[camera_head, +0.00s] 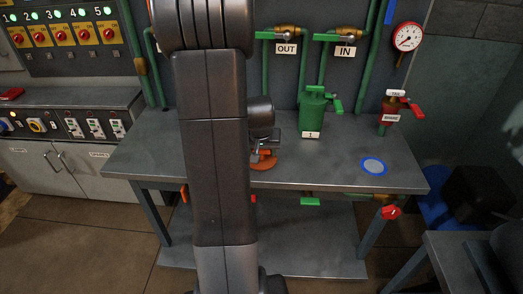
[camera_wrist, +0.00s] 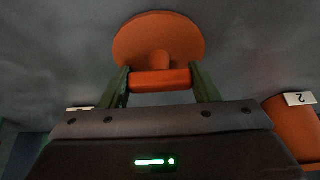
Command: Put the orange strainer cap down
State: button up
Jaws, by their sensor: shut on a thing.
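The orange strainer cap (camera_wrist: 150,35) is a round disc with a short stem and a crossbar handle. My gripper (camera_wrist: 160,82) is shut on the crossbar, one finger at each end. In the head view, the cap (camera_head: 264,164) shows below my gripper (camera_head: 262,152), over the front part of the grey workbench (camera_head: 330,172). I cannot tell if the cap touches the bench top. An orange body with a label "2" (camera_wrist: 290,130) is at the lower right of the wrist view, partly cut off. My arm hides part of the bench in the head view.
A green strainer labelled "1" (camera_head: 313,112) stands at the bench's back. A blue-rimmed disc (camera_head: 373,167) lies at the right front. Bench top is clear between my gripper and the disc.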

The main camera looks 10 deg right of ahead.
jog(key=shift+f, duration=0.2)
jog(key=o, duration=1.3)
jog(key=shift+r, duration=0.15)
jog(key=shift+r, duration=0.15)
jog(key=p+v, duration=0.1)
jog(key=v, duration=1)
jog(key=shift+s+r, duration=0.25)
jog(key=shift+r, duration=0.1)
jog(key=shift+o, duration=0.4)
jog(key=shift+a, duration=0.1)
